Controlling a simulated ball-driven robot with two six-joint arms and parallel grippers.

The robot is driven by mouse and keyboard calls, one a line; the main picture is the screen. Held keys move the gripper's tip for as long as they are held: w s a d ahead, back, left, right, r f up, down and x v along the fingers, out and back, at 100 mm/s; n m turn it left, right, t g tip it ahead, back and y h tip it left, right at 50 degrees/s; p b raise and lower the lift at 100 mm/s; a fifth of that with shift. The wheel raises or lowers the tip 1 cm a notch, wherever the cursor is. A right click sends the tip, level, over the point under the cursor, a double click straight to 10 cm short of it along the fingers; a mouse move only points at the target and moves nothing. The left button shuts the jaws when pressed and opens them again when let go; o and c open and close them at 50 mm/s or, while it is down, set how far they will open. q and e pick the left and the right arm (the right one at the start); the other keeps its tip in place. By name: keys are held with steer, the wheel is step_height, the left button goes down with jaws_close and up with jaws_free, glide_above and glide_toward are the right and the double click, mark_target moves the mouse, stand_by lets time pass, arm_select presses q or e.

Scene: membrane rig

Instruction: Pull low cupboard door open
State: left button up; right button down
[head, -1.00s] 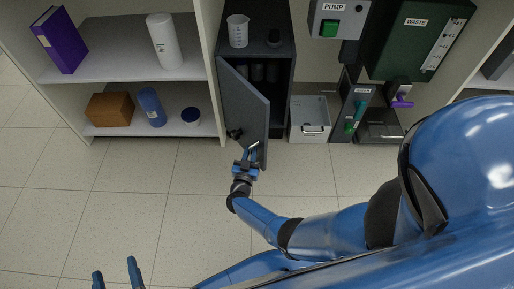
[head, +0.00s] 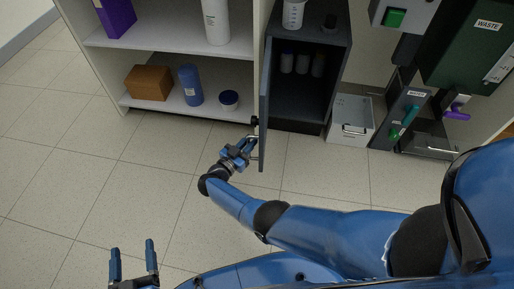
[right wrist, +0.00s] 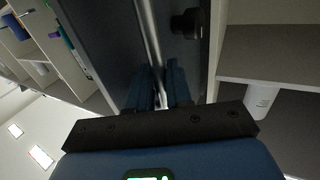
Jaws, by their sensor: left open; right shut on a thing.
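The low cupboard (head: 300,90) is dark grey, and its door (head: 264,105) stands swung out, seen almost edge-on in the head view. Its inside shows, with several small jars (head: 302,63) on a shelf. My right gripper (head: 246,146) is shut on the door's metal handle (right wrist: 151,40), on the left side of the door near its free edge. In the right wrist view the handle bar runs down between the two blue fingers (right wrist: 161,88). My left gripper (head: 134,265) is open and empty, over the floor at lower left.
A grey bin (head: 351,118) stands right of the cupboard. The tiled floor in front is clear.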

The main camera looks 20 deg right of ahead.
arm_select(q)
steer(key=shift+f+b, duration=0.35)
steer(key=shift+f, duration=0.3)
arm_select(e)
steer(key=shift+w+a, duration=0.5)
steer(key=shift+a, duration=0.15)
steer(key=c, duration=1.2)
jaws_free()
arm_select(q)
steer(key=shift+r+p, duration=0.35)
arm_select(e)
steer(key=v, duration=1.1)
steer(key=shift+w, duration=0.1)
